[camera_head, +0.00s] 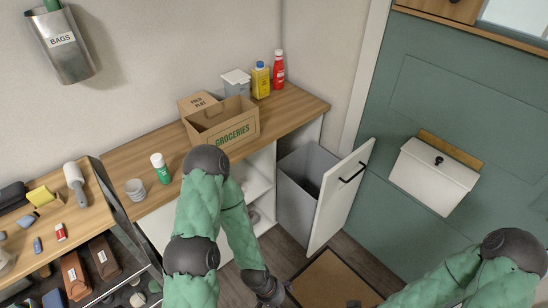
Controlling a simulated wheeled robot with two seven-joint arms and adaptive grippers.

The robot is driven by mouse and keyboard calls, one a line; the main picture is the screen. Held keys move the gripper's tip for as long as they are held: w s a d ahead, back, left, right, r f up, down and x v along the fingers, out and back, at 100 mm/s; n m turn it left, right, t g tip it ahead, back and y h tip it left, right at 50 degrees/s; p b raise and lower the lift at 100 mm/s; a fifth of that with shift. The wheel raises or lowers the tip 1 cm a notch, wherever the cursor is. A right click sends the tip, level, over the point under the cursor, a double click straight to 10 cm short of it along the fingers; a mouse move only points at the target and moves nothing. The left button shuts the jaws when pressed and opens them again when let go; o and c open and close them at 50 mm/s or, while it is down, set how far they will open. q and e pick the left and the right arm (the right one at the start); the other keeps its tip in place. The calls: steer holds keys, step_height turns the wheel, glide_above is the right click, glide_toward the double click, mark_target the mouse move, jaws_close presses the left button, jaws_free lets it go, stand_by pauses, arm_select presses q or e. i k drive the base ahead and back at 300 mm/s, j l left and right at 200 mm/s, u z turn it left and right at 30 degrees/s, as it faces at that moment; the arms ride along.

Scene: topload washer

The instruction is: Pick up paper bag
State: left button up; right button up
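No item is clearly a paper bag. A brown open-topped container lettered GROCERIES (226,124) stands on the wooden counter; I cannot tell whether it is paper or cardboard. A metal holder lettered BAGS (63,50) hangs on the wall at the upper left, with something dark green at its top; its inside is hidden. My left gripper (268,291) is low, near the floor mat's left edge and well below the counter; its fingers are too small and dark to read. A dark tip at the bottom edge may be my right gripper (353,303), mostly cut off.
A cabinet door (340,195) stands open beside a grey bin (297,195). A yellow bottle (261,80), a red bottle (279,70) and a green can (161,169) stand on the counter (150,160). A cluttered shelf (75,215) is at left. A brown mat (335,283) lies below.

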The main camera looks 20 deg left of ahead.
mark_target(231, 123)
steer(key=u, duration=0.95)
